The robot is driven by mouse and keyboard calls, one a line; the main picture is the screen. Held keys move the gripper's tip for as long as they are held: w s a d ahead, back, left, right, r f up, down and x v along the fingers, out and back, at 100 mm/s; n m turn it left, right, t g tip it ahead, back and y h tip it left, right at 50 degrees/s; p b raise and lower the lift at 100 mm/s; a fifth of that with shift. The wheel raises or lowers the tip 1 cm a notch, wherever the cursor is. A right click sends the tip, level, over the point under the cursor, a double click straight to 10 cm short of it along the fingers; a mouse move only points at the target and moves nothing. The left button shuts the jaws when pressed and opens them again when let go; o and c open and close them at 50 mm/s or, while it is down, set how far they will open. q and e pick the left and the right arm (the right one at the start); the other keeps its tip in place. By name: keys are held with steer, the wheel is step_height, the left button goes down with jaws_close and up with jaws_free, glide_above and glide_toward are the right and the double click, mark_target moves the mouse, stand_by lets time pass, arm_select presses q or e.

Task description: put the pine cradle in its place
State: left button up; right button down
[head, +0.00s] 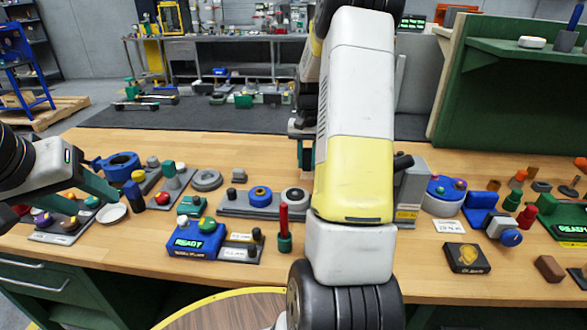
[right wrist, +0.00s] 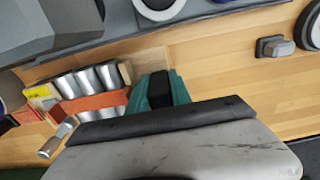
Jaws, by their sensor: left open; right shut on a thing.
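In the right wrist view a pale wooden cradle (right wrist: 150,62), which looks like the pine cradle, holds several silver cylinders (right wrist: 85,80) in a row with an orange-red strip along them. My right gripper (right wrist: 163,88), with green fingers and a dark pad, is shut at the end of this cradle; the exact contact is partly hidden by the gripper body. In the head view my right arm covers most of this gripper, and only a green finger (head: 306,153) shows; the cradle is hidden there. My left gripper (head: 66,208) is open and empty at the left, over small parts on the bench.
The wooden bench (head: 480,280) carries a blue READY unit (head: 190,240), a grey plate with round parts (head: 240,208), a blue ring fixture (head: 121,165) and a red-handled tool (head: 284,225). A grey box (head: 415,185) stands right of my arm. A green shelf panel (head: 510,110) rises at the back right.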

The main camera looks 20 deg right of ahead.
mark_target(306, 170)
steer(key=shift+f, duration=2.65)
steer(key=shift+f, duration=0.1)
steer(key=c, duration=1.2)
jaws_free()
steer(key=shift+o, duration=0.2)
